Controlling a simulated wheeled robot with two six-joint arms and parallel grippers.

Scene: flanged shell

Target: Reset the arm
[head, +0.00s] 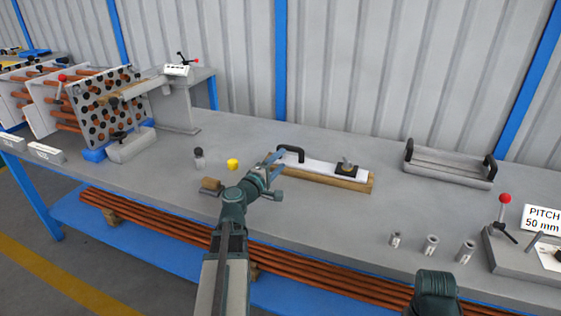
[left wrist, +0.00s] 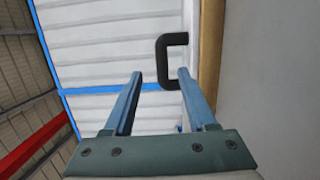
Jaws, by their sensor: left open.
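My left arm reaches in over the bench in the head view. Its gripper (head: 275,157) is open, beside the black handle (head: 291,152) at the left end of a white plate on a wooden block (head: 325,172). In the left wrist view the two blue fingers (left wrist: 160,73) stand apart with nothing held between them. The black handle (left wrist: 162,62) appears between and beyond their tips; I cannot tell whether they touch it. Part of my right arm shows at the bottom right of the head view, but its gripper is out of view.
The grey bench (head: 340,215) has a yellow piece (head: 233,164) and a small cylinder (head: 199,158) left of my gripper. A grey handled tray (head: 450,166), several metal sleeves (head: 430,245) and a lever fixture (head: 520,260) lie right. A tube rack (head: 105,105) stands far left.

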